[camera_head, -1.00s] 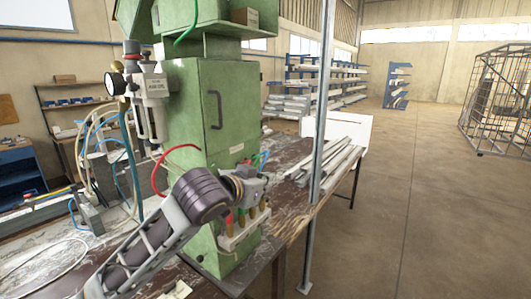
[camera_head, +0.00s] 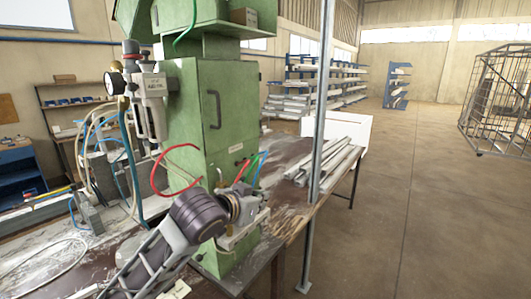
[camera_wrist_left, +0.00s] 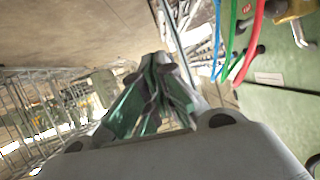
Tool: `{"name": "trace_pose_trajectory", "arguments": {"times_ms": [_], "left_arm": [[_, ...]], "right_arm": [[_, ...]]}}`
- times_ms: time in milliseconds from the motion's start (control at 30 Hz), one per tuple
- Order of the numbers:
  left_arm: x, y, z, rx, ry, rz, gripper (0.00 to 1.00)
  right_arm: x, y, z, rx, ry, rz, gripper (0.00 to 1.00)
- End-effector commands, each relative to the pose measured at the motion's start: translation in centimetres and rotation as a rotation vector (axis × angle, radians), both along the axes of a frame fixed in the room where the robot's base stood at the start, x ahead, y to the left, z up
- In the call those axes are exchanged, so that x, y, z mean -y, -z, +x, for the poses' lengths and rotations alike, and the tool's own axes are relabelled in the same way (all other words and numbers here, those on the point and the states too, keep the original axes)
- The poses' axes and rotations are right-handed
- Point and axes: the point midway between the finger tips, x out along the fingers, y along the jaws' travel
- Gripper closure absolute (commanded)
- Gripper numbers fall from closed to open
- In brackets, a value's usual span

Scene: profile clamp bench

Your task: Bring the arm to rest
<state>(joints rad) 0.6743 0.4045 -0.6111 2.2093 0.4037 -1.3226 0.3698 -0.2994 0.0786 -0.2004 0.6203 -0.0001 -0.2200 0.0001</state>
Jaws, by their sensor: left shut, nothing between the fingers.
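My left arm comes in from the lower left in the head view. Its wrist and left gripper (camera_head: 250,210) are in front of the lower part of the green machine cabinet (camera_head: 205,110). In the left wrist view the fingers of the left gripper (camera_wrist_left: 155,92) are together, with nothing held between them. The small hose fittings on the cabinet's lower front are mostly hidden behind the gripper in the head view. I cannot tell whether the gripper touches the cabinet. My right gripper is in neither view.
Red, green and blue hoses (camera_wrist_left: 230,45) run close beside the gripper. A grey upright post (camera_head: 320,110) stands to the right. Metal profiles (camera_head: 325,160) lie on the workbench (camera_head: 285,225). The floor (camera_head: 430,220) at right is clear.

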Motion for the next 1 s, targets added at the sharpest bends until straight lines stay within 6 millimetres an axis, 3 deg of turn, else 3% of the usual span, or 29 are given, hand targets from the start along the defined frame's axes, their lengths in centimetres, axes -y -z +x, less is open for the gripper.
{"name": "trace_pose_trajectory", "arguments": {"times_ms": [533, 1000], "left_arm": [[-3.3, 9.3, -2.5, -0.158, -0.074, 0.005, 1.0], [-7.1, 17.3, -6.1, -0.307, -0.154, 0.031, 1.0]], "right_arm": [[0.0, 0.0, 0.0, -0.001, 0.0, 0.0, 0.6], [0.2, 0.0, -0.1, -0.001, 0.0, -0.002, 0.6]]}}
